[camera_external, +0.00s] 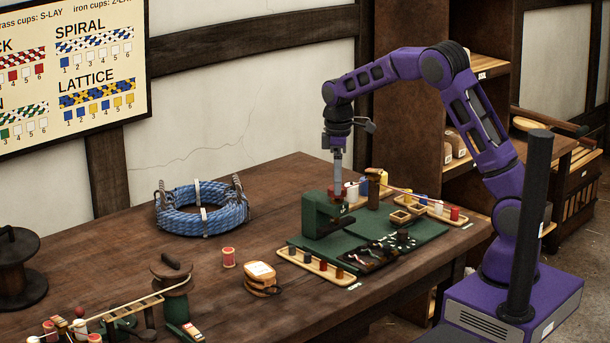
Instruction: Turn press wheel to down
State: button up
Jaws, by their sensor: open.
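A green press (315,215) with a C-shaped body stands on the wooden table, at the back left of a green mat. My gripper (337,183) points straight down over the right part of the press top. Its fingers are open, but the gap between them is too small to make out here. The fingertips are at or just above the top of the press; I cannot tell whether they touch it. The press wheel is not clearly visible, and its setting cannot be read.
Wooden trays with spools (318,264) lie in front of and behind the green mat (420,235). A brown post (374,188) stands close right of my gripper. A blue rope coil (202,208) lies to the left. The table between coil and press is clear.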

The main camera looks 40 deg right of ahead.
jog(key=shift+f, duration=0.75)
jog(key=c, duration=1.4)
jog(key=shift+o, duration=0.2)
